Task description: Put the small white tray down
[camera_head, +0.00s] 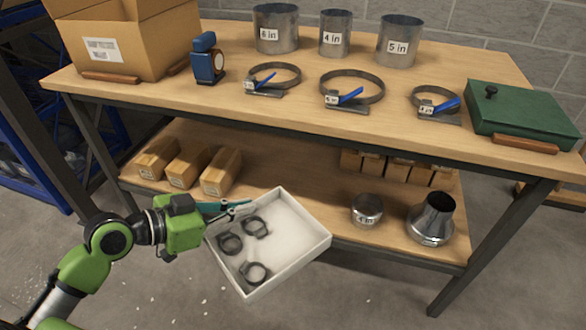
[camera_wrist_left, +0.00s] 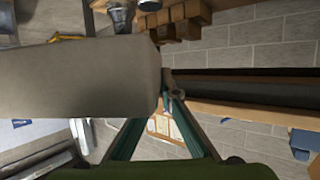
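The small white tray (camera_head: 304,226) is in front of the workbench, overlapping the front edge of the lower shelf in the head view. It looks somewhat tilted, and three dark ring clamps (camera_head: 256,226) lie in it. My left gripper (camera_head: 238,209) is at the tray's left upper edge and appears shut on its wall. In the left wrist view the tray's pale side (camera_wrist_left: 80,95) fills the left, and the teal fingers (camera_wrist_left: 170,98) converge at its edge. Whether the tray touches the shelf cannot be told. My right gripper is not in view.
The benchtop (camera_head: 300,105) carries cylinders, clamps, a carton (camera_head: 130,40) and a green case (camera_head: 522,112).

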